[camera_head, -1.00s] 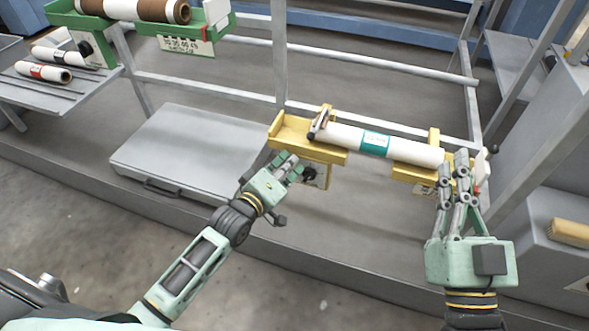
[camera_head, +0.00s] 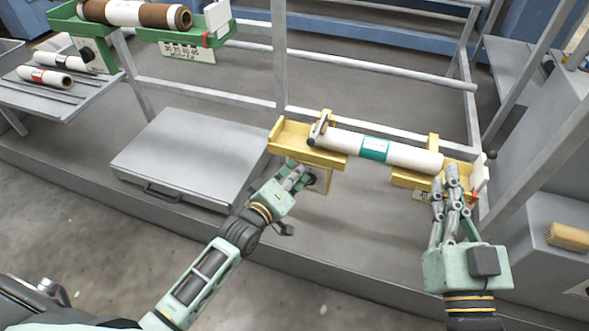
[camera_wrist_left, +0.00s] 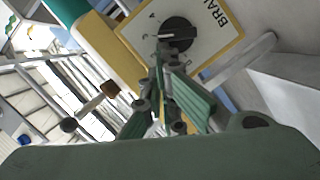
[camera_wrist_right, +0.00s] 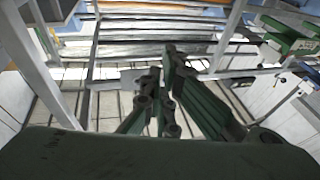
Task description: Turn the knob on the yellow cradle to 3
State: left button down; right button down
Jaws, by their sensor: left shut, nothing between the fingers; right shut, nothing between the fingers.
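The yellow cradle (camera_head: 318,158) holds a white roll (camera_head: 408,155) with a teal band. Below its left end hangs a plate (camera_head: 325,182) with a black knob (camera_head: 311,179), partly hidden by my left gripper (camera_head: 298,172). My right gripper (camera_head: 452,172) is shut and empty in front of the cradle's right end.
A green cradle (camera_head: 160,38) with a brown and white roll stands at the upper left. A grey flat box (camera_head: 190,155) lies left of the yellow cradle. Grey frame rails (camera_head: 360,62) run behind it. A brush-like block (camera_head: 568,236) lies at the right.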

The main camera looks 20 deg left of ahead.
pick_arm(q)
jog(key=shift+d+r+m+p, duration=0.1)
jog(key=shift+d+m+p, duration=0.2)
jog(key=shift+p, duration=0.3)
jog(key=shift+d+m+p, duration=0.15)
jog(key=shift+m+p, duration=0.15)
jog(key=shift+p, duration=0.35)
pick_arm(e)
notch_tip(320, 180, down, 14)
jog(key=s+d+g+h, duration=0.2)
jog(key=g, duration=0.5)
jog(key=shift+s+d+g, duration=0.3)
jog(key=shift+s, duration=0.05)
jog(key=shift+h, duration=0.3)
